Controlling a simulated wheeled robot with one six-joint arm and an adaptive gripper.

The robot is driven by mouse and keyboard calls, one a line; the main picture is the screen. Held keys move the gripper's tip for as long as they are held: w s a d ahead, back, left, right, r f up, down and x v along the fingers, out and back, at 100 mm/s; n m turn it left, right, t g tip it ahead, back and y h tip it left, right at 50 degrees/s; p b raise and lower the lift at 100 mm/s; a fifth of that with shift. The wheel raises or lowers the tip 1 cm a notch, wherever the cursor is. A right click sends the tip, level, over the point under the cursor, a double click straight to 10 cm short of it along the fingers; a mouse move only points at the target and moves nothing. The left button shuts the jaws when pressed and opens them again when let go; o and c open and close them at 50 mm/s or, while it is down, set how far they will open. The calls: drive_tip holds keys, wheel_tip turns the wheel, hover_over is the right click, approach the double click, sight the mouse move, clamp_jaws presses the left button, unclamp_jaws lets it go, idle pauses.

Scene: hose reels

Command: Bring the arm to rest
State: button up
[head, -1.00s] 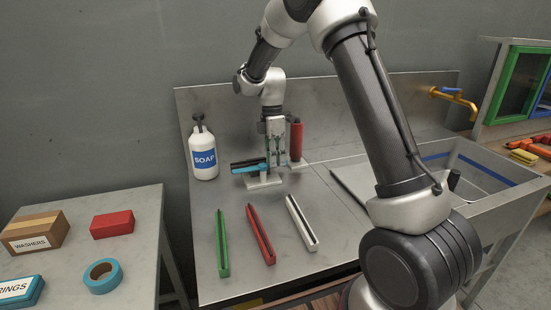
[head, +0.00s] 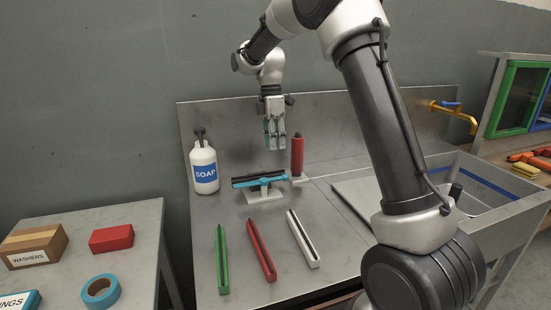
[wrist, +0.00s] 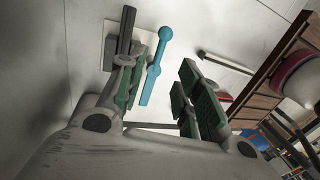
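My gripper (head: 275,148) hangs fingers down above the steel worktop, clear of everything. In the wrist view its green-padded fingers (wrist: 168,95) stand apart with nothing held between them. Below it in the head view is a small stand with a pale base (head: 264,197), carrying a dark bar and a blue lever (head: 262,180). The blue lever (wrist: 157,62) and the dark bar (wrist: 125,30) also show in the wrist view, beyond the fingers. My arm reaches in from the right and hides part of the worktop and sink.
A red cylinder (head: 297,155) stands upright just right of the gripper. A soap bottle (head: 204,165) is at the left. Green (head: 222,258), red (head: 262,250) and white (head: 303,238) channels lie in front. A sink (head: 485,195) and yellow tap (head: 455,112) are at the right.

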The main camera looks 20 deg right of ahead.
drive_tip(key=shift+w+r, duration=0.2)
drive_tip(key=shift+r, duration=0.65)
